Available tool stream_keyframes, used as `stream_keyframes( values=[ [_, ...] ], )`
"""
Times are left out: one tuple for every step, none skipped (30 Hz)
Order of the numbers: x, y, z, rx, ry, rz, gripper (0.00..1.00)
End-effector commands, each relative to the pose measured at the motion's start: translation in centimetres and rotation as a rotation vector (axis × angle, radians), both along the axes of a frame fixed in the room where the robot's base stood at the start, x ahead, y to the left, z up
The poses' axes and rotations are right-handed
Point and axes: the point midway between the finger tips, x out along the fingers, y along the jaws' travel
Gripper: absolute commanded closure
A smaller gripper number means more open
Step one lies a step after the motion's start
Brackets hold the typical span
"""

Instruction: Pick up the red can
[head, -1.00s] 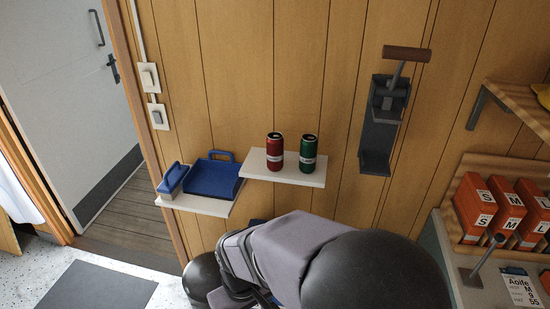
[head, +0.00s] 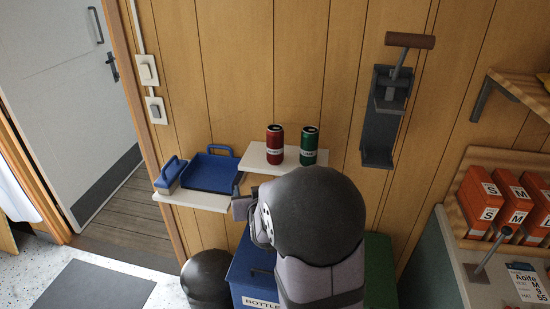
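The red can (head: 275,144) stands upright on a small white wall shelf (head: 256,158), left of a green can (head: 309,145). A gap separates the two cans. My arm's large dark round joint is in front of and below the shelf and covers its lower right part. A grey piece at the arm's left edge (head: 241,207) may be part of my gripper, below the shelf and apart from the red can. The fingers cannot be made out.
A lower white shelf (head: 200,201) holds a blue dustpan (head: 211,170) and a brush (head: 170,175). Below is a blue bin (head: 247,272) labelled "BOTTLE". A can crusher (head: 386,110) hangs on the wall at right. Orange boxes (head: 482,200) stand further right.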

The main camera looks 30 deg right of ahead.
Motion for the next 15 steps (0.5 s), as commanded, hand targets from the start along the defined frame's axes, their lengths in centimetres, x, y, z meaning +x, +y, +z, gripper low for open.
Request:
stream_keyframes(
  values=[
    [0.4,-1.7,0.7,-0.028,-0.063,-0.033,0.38],
    [0.6,-2.6,1.3,-0.045,-0.100,-0.050,0.38],
    [0.8,-3.6,2.2,-0.069,-0.146,-0.070,0.38],
    [0.8,-4.3,2.8,-0.084,-0.178,-0.083,0.38],
    [0.9,-4.9,3.3,-0.099,-0.205,-0.095,0.38],
    [0.8,-5.6,4.0,-0.118,-0.238,-0.110,0.38],
    [0.8,-6.1,4.4,-0.130,-0.259,-0.120,0.38],
    [0.8,-6.5,4.8,-0.141,-0.278,-0.129,0.38],
    [0.7,-6.9,5.2,-0.153,-0.299,-0.138,0.38],
    [0.7,-7.2,5.6,-0.161,-0.312,-0.144,0.38],
    [0.6,-7.4,5.8,-0.167,-0.322,-0.150,0.38],
    [0.6,-7.6,6.0,-0.174,-0.333,-0.154,0.38],
    [0.5,-7.7,6.1,-0.177,-0.338,-0.156,0.38],
    [0.5,-7.8,6.2,-0.179,-0.341,-0.157,0.38],
    [0.5,-7.8,6.3,-0.180,-0.343,-0.158,0.38]
  ],
)
